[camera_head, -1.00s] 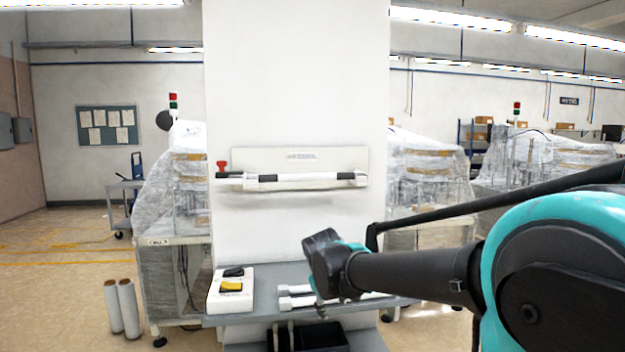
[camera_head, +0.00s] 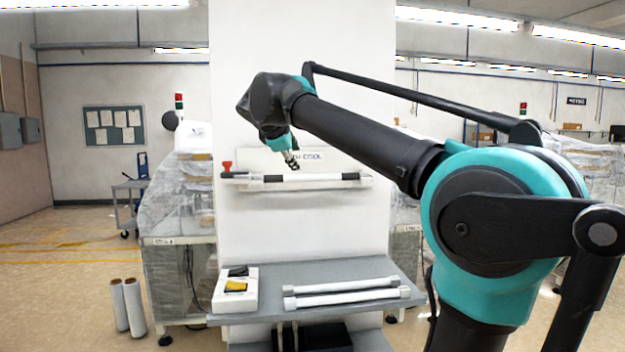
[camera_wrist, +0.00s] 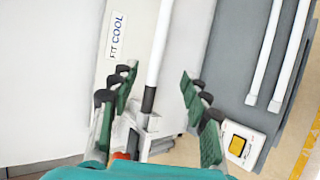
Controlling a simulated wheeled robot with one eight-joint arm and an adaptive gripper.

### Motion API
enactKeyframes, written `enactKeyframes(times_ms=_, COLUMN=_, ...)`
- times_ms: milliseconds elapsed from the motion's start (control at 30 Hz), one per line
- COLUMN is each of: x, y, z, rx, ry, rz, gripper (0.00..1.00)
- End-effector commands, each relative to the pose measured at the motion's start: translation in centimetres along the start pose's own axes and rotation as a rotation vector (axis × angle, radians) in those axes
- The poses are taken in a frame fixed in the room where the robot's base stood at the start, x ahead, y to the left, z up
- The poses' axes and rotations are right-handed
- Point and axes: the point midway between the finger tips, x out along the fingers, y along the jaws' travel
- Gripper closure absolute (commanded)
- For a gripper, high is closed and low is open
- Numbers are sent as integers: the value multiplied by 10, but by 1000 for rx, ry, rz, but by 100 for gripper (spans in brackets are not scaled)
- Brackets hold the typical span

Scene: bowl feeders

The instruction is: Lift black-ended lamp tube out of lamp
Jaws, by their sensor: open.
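The black-ended lamp tube (camera_head: 315,178) is white with a black band near each end. It sits level in the wall-mounted lamp (camera_head: 249,158), between its end holders. My gripper (camera_head: 292,162) is in front of and slightly above the tube, left of its middle, with fingers pointing down toward it. In the wrist view my open gripper (camera_wrist: 158,88) has green fingers on either side of the tube (camera_wrist: 158,50) in the picture, with nothing gripped. One black end (camera_wrist: 149,98) and a white end holder (camera_wrist: 152,136) show between them; the other end is out of that view.
A red knob (camera_head: 227,165) stands at the lamp's left end. Below, a grey shelf (camera_head: 270,275) bears two plain white tubes (camera_head: 345,298) and a white switch box (camera_head: 236,302) with a yellow button. A white panel stands behind the lamp.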

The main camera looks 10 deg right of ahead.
Motion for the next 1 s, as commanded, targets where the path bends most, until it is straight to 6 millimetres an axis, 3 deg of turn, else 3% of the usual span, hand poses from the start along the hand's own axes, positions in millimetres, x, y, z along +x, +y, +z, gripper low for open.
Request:
enactKeyframes(times_ms=400, x=84, y=-1, z=1, rx=4, ry=-3, rz=-2, gripper=53)
enactKeyframes(times_ms=600, x=105, y=-1, z=1, rx=3, ry=-1, rz=-2, gripper=53)
enactKeyframes(times_ms=833, x=116, y=0, z=1, rx=4, ry=-1, rz=-2, gripper=53)
enactKeyframes(times_ms=1000, x=140, y=2, z=2, rx=4, ry=-2, rz=-2, gripper=53)
